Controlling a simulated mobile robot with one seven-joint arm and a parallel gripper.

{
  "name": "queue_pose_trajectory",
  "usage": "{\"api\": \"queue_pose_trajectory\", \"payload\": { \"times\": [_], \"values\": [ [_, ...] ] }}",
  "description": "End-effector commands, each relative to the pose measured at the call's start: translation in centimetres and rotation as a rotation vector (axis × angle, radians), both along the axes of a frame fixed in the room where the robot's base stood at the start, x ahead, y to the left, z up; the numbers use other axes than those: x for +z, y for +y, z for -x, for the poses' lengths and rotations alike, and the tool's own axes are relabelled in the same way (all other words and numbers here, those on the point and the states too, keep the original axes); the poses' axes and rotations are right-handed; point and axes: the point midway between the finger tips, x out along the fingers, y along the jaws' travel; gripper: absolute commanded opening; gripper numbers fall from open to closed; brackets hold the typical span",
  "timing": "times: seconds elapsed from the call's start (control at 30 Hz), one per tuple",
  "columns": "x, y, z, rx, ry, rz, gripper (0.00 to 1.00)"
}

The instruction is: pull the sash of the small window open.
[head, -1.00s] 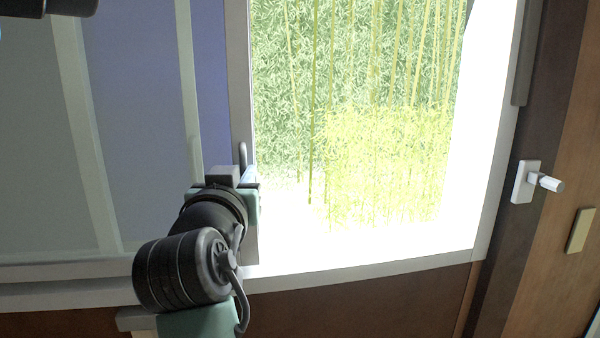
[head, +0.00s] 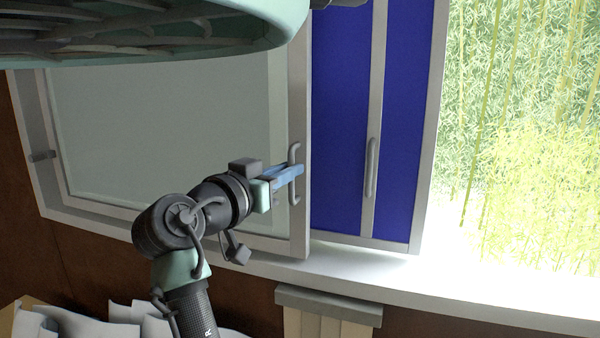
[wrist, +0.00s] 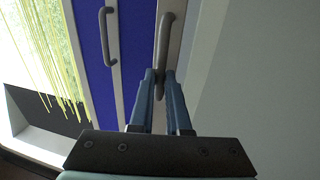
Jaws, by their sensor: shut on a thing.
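The window's front sash (head: 300,95) is a glass pane in a pale frame, at the left of the head view. A grey upright handle (head: 295,150) sits on its right stile. My gripper (head: 296,172) is shut on this handle, its blue fingers around the bar. The wrist view also shows the handle (wrist: 167,35) between the two fingers (wrist: 160,78). Right of the sash edge a blue panel (head: 335,130) is uncovered, with its own grey handle (head: 371,168). Beyond it is a bright view of bamboo (head: 510,150).
A pale sill (head: 450,290) runs below the window. Crumpled white material (head: 85,322) lies at the lower left. A catch (head: 42,156) sits on the left frame.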

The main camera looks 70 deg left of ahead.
Motion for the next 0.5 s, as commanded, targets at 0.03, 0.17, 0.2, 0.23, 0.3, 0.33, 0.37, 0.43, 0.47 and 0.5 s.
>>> {"api": "queue_pose_trajectory", "payload": {
  "times": [0.03, 0.17, 0.2, 0.23, 0.3, 0.33, 0.37, 0.43, 0.47, 0.5],
  "values": [
    [-0.05, 0.12, 0.14, 0.003, 0.002, 0.001, 0.00],
    [-0.03, 0.11, 0.12, 0.003, 0.001, 0.001, 0.00],
    [-0.03, 0.10, 0.11, 0.003, 0.001, 0.001, 0.00],
    [-0.02, 0.10, 0.10, 0.003, 0.001, 0.001, 0.00],
    [-0.02, 0.09, 0.09, 0.003, 0.001, 0.001, 0.17],
    [-0.01, 0.09, 0.09, 0.003, 0.001, 0.001, 0.22],
    [0.00, 0.08, 0.09, 0.003, 0.001, 0.001, 0.27],
    [0.01, 0.07, 0.06, 0.002, 0.001, 0.001, 0.40],
    [0.01, 0.06, 0.05, 0.002, 0.000, 0.000, 0.45],
    [0.01, 0.05, 0.05, 0.002, 0.000, 0.000, 0.45]
  ]
}}
